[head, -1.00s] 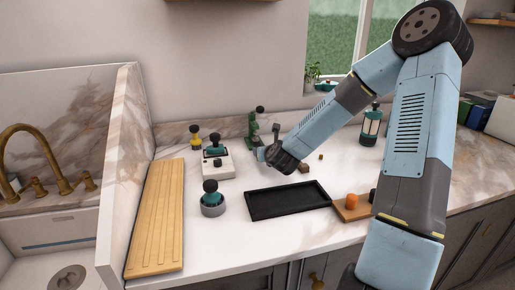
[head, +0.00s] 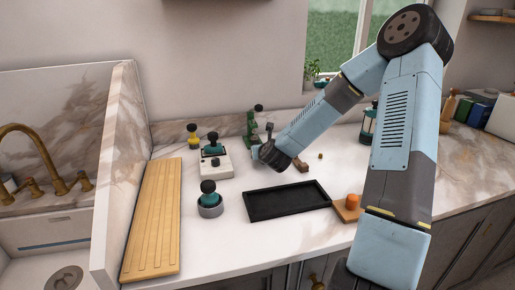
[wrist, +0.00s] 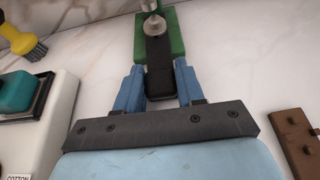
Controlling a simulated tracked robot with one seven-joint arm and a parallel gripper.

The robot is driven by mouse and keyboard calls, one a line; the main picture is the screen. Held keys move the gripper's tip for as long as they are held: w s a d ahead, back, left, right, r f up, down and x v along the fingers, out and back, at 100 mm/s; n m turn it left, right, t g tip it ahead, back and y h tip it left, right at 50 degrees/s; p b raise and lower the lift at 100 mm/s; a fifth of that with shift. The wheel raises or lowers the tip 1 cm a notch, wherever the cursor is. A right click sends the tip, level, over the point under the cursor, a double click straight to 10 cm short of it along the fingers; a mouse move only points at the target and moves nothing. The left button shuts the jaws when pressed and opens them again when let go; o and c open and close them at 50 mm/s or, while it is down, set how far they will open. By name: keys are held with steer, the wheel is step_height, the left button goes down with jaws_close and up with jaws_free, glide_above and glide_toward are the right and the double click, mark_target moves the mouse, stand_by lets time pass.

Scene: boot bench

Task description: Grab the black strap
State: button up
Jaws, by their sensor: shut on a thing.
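The black strap (wrist: 159,66) shows in the wrist view as a dark strip running down from a metal knob over a green stand (wrist: 175,40). My gripper (wrist: 160,84) has its two blue fingers on either side of the strap's lower end and is shut on it. In the head view, my gripper (head: 257,151) is just in front of the green stand (head: 250,126), near the back wall. The strap is too small to make out there.
A white block with a teal-topped part (head: 214,160) stands left of my gripper. A yellow brush (wrist: 26,38) is behind it. A black tray (head: 287,201) lies in front, a wooden board (head: 154,215) at left. A brown block (wrist: 298,138) is at right.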

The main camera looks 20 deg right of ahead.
steer(key=c, duration=0.3)
steer(key=shift+d, duration=0.1)
